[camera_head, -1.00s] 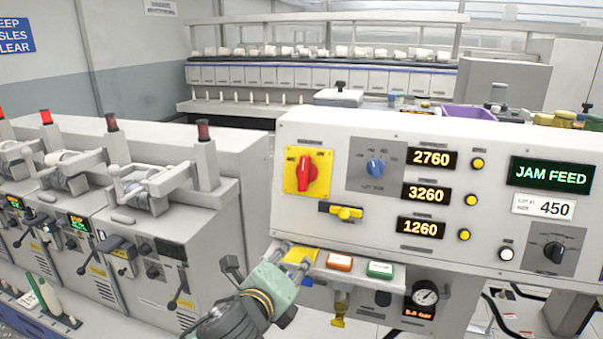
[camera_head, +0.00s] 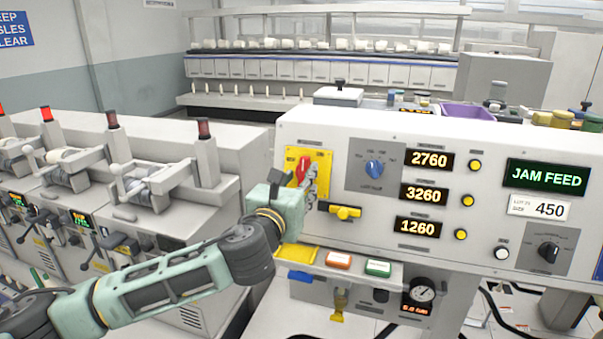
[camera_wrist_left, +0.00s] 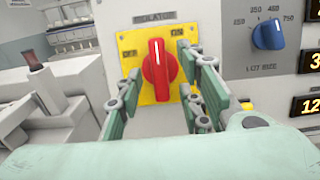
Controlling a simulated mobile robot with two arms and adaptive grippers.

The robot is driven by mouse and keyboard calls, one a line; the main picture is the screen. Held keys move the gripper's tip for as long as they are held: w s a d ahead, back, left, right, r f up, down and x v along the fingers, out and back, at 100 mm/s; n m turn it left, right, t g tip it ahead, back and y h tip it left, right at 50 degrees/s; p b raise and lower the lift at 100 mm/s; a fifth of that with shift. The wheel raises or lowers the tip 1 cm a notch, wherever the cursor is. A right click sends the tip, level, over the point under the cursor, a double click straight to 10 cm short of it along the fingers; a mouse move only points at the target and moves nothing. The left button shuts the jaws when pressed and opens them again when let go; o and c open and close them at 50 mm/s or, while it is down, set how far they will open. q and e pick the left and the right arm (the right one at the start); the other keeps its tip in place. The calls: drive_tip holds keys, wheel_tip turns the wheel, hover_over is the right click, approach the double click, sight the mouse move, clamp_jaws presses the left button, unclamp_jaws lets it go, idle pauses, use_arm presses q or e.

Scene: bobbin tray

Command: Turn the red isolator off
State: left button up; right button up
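The red isolator handle (camera_head: 303,169) sits on a yellow plate (camera_head: 321,158) at the left end of the white control panel. In the left wrist view, the handle (camera_wrist_left: 158,70) stands nearly upright, with OFF marked at its left and ON at its upper right. My left gripper (camera_head: 310,181) is in front of the plate and hides part of it. In the left wrist view its fingers (camera_wrist_left: 162,72) are apart, one on each side of the handle, with gaps visible. I cannot tell how deep the fingers reach. My right gripper is out of view.
A blue lot size knob (camera_head: 374,168) is right of the isolator. A yellow lever (camera_head: 344,212) sits just below. Winding machines with red-topped posts (camera_head: 204,129) stand at the left.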

use_arm(q)
drive_tip(key=shift+x, duration=1.05)
drive_tip(key=shift+c, duration=0.6)
clamp_jaws()
